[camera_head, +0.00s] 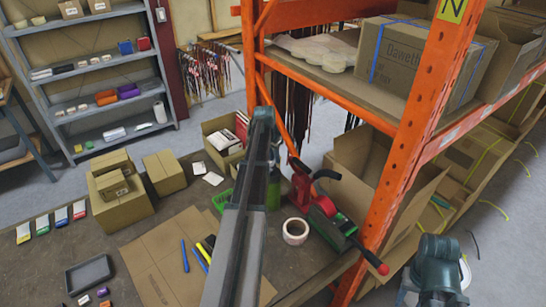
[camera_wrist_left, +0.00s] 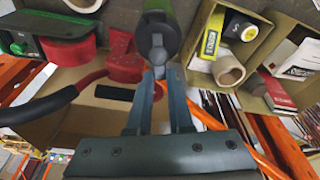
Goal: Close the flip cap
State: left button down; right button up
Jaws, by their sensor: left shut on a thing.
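A green bottle (camera_head: 272,194) stands on the table in the head view, partly hidden by my left arm. In the left wrist view the green bottle (camera_wrist_left: 163,8) is at the top, with its dark flip cap (camera_wrist_left: 157,32) toward me. My left gripper (camera_wrist_left: 160,76) has its two fingers at the cap, shut on it with a narrow gap between them. The cap's hinge and exact angle are hard to make out. In the head view my left gripper (camera_head: 272,150) is above the bottle. My right gripper's fingers are out of view.
A red and green tape dispenser (camera_head: 322,208) and a tape roll (camera_head: 295,231) lie close right of the bottle. An open carton (camera_head: 222,138) is behind it. The orange rack post (camera_head: 405,160) rises to the right. Flat cardboard (camera_head: 160,262) and pens lie left.

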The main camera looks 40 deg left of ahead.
pick_arm(q)
jog(key=shift+w+a+f+g, duration=0.15)
jog(key=shift+w+f+g, duration=0.2)
jog(key=shift+w+g, duration=0.45)
jog(key=shift+w+f+g+b, duration=0.35)
jog(key=shift+f+g+b, duration=0.1)
jog(key=shift+g, duration=0.45)
jog(key=shift+w+f+g+b, duration=0.2)
jog(key=shift+f+g+b, duration=0.15)
jog(key=shift+g+b, duration=0.45)
jog(key=shift+w+f+g+b, duration=0.2)
jog(key=shift+f+g+b, duration=0.15)
jog(key=shift+g+b, duration=0.4)
jog(key=shift+g, duration=0.25)
jog(key=c, duration=0.8)
grip_release()
jog(key=shift+r, duration=0.1)
